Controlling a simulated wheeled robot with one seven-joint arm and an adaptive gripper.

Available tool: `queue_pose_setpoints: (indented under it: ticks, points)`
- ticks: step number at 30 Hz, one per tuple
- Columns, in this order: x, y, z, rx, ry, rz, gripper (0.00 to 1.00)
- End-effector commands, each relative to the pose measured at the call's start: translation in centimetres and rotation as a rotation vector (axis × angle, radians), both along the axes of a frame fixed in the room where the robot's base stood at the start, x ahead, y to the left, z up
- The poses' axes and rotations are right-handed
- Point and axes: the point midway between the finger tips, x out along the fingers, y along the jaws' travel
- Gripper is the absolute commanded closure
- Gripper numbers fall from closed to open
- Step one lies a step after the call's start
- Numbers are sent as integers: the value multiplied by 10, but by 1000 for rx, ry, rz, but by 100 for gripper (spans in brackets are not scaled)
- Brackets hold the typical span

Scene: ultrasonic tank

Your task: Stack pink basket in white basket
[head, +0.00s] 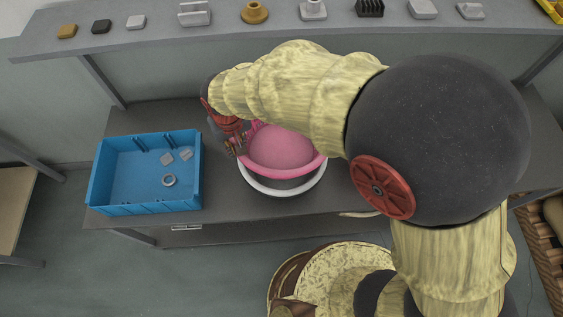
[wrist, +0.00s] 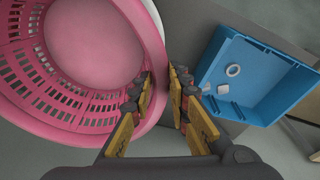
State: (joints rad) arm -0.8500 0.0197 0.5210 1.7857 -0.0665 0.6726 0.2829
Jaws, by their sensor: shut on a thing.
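The pink basket (head: 283,150) is a round bowl with slotted walls, seen in the head view just above the white basket (head: 286,189). The white basket's rim shows below and around the pink basket's near side; most of it is hidden. My gripper (head: 237,147) is at the left side of the pink basket, shut on its rim. In the wrist view my gripper (wrist: 163,92) has one finger inside and one outside the rim of the pink basket (wrist: 92,108). I cannot tell whether the pink basket rests in the white one.
A blue crate (head: 196,180) with several small grey parts stands on the dark table (head: 225,203) to the left; it also shows in the wrist view (wrist: 275,112). A shelf (head: 225,40) with several small items runs above the back. My arm covers the table's right part.

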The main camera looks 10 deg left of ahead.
Motion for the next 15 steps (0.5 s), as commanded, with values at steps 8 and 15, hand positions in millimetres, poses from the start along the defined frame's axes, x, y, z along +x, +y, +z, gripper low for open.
queue_pose_setpoints:
  ticks: [8, 15]
  points:
    - [0, -1, -43, -3, 2, 0, 100]
    - [0, 0, -73, 0, 0, 1, 100]
